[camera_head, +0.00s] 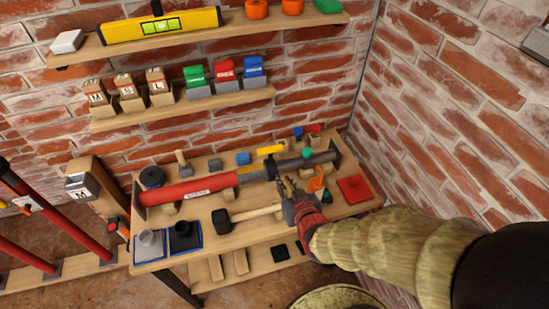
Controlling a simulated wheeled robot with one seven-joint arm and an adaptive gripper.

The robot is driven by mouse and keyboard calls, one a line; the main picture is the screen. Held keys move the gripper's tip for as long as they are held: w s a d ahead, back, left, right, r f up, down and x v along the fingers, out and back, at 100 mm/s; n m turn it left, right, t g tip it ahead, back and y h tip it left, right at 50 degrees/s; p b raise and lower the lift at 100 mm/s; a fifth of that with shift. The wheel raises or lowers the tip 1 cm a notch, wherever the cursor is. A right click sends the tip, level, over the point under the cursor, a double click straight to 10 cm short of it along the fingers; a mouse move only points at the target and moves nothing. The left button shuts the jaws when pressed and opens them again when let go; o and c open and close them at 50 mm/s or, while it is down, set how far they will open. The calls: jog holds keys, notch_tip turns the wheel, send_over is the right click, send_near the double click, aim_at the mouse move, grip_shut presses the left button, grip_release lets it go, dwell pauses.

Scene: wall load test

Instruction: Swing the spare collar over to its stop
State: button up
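A long bar lies across the bench, with a red sleeve (190,188) at the left, a yellow band (251,173) and a grey length (312,160) at the right. A dark collar-like piece (271,169) sits around the bar just right of the yellow band. I cannot tell for sure that it is the spare collar. The stop cannot be made out with certainty; a dark end piece (336,154) stands at the bar's right end. My gripper (285,184) is low over the bench, just in front of the dark piece. Its fingers are small and dark; contact cannot be told.
A mallet (246,214) lies in front of the bar, its handle reaching towards my gripper. An orange tool (316,181) and a red pad (354,189) are to the right. Shelves with boxes (180,105) hang behind. A brick wall (450,110) closes the right side.

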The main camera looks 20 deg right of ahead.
jog(key=shift+w+d+r+t, duration=0.15)
jog(key=shift+w+r+t, duration=0.3)
jog(key=shift+r, duration=0.45)
grip_shut()
jog(key=b, duration=0.2)
send_near(269, 151)
jog(key=x, duration=0.6)
jog(key=shift+w+f, duration=0.2)
jog(key=shift+w, duration=0.15)
